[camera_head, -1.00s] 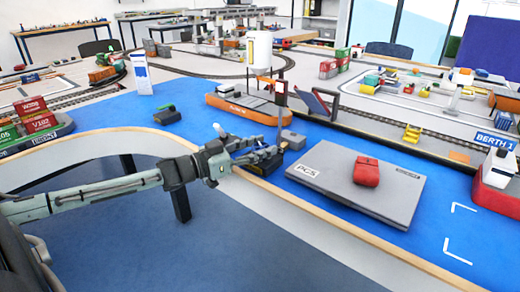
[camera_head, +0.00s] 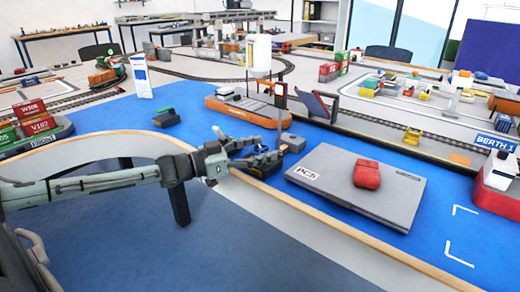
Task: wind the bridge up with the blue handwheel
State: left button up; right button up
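My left gripper (camera_head: 268,157) reaches in from the left, over a small dark housing (camera_head: 266,171) at the near edge of the blue table. A small blue part (camera_head: 261,149), which looks like the blue handwheel, shows between or just behind its fingers; the fingers hide most of it. I cannot tell whether they are closed on it. A dark tilted panel with a reddish edge (camera_head: 319,106), possibly the bridge, slopes beside a thin upright post (camera_head: 281,115) behind the gripper. My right gripper is not in view.
An orange-hulled boat (camera_head: 240,114) and a small grey block (camera_head: 293,142) are close behind.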

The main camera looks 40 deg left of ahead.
aim_at(252, 153)
pick_arm(q)
jog(key=shift+f, duration=0.1)
jog(key=shift+v, duration=2.15)
jog(key=v, duration=0.7)
jog(key=shift+s+a, duration=0.2)
jog(key=shift+s, duration=0.15)
